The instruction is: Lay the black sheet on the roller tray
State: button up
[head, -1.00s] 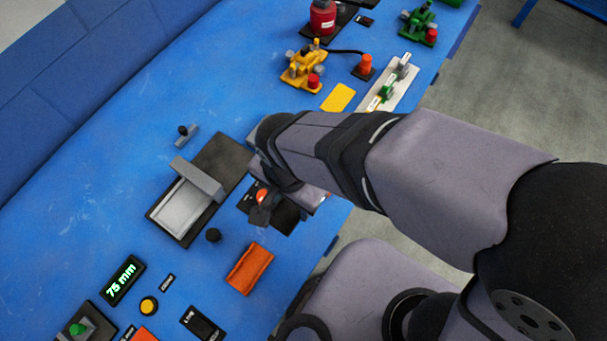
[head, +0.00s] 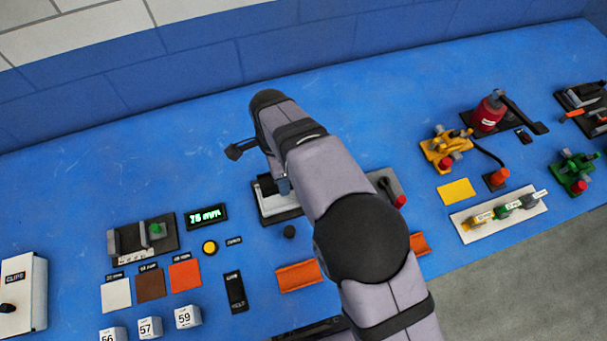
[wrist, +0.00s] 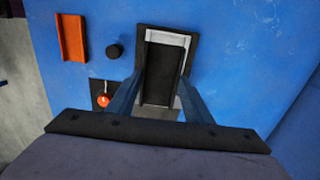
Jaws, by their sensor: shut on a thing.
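In the wrist view, my gripper (wrist: 161,82) is shut on the black sheet (wrist: 160,72), a dark narrow panel between its two blue-grey fingers. The sheet appears over the pale roller tray (wrist: 184,42), which has a black base. Whether the sheet touches the tray I cannot tell. In the head view, the tray (head: 277,207) shows partly beside my arm, which hides much of it. The sheet cannot be clearly made out there.
A black round knob (head: 289,231) stands in front of the tray. An orange channel (head: 299,275) lies nearer the front edge. A red-knobbed black plate (wrist: 103,98) is left of the gripper in the wrist view. A 75 mm display (head: 206,215) stands left. The blue bench behind is clear.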

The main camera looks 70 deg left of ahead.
jog(key=shift+s+a+f, duration=0.2)
jog(key=shift+s+a, duration=0.25)
jog(key=shift+s, duration=0.35)
jog(key=shift+f, duration=0.25)
jog(key=b, duration=0.3)
send_over(277, 196)
jog(key=shift+f, duration=2.25)
jog(key=shift+f+b, duration=0.95)
jog(key=shift+f, duration=0.65)
jog(key=shift+w+f, duration=0.1)
jog(key=shift+w, duration=0.4)
jog(key=shift+w+f, duration=0.15)
jog(key=shift+f, duration=0.2)
dwell(0.4)
